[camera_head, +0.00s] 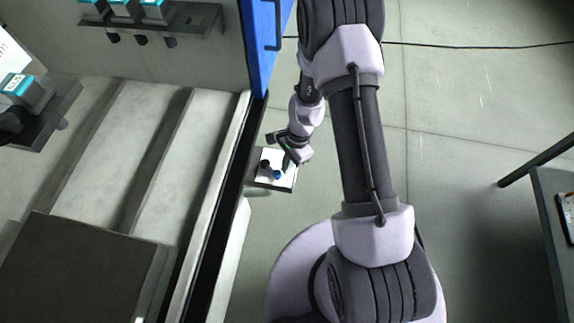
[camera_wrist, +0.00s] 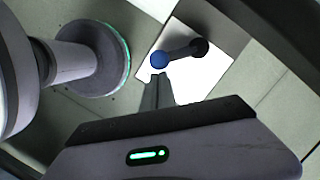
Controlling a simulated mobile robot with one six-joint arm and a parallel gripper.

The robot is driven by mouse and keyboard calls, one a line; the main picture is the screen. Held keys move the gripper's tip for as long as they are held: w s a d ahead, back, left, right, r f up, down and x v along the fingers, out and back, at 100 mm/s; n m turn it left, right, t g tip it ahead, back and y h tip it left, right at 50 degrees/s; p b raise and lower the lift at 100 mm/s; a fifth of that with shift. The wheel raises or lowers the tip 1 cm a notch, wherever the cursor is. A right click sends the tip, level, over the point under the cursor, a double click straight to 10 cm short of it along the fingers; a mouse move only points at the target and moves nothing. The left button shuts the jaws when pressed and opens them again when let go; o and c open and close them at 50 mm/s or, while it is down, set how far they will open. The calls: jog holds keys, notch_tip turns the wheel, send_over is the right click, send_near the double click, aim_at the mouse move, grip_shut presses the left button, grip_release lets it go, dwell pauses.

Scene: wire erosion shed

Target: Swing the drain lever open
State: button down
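The drain lever is a short grey bar with a blue ball knob (camera_head: 277,174) at one end and a black pivot (camera_head: 265,163) at the other. It sits on a white plate (camera_head: 288,181) beside the machine's base. In the wrist view, the blue knob (camera_wrist: 159,60) lies at the left end of the bar and the pivot (camera_wrist: 200,47) at the right. My gripper (camera_wrist: 157,82) points at the knob with its dark fingers together. The fingertips appear just short of the knob; contact cannot be told. In the head view, my gripper (camera_head: 287,162) is small and partly hidden.
A blue panel (camera_head: 265,45) with a handle stands above the plate. The machine bed (camera_head: 120,150) with ridges fills the left. A dark cable (camera_head: 480,46) crosses the floor. A table (camera_head: 552,205) stands at the right edge. The floor between is clear.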

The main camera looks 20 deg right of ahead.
jog(key=shift+s, duration=0.1)
jog(key=p+v, duration=0.8)
jog(key=v, duration=0.2)
jog(key=shift+d, duration=0.1)
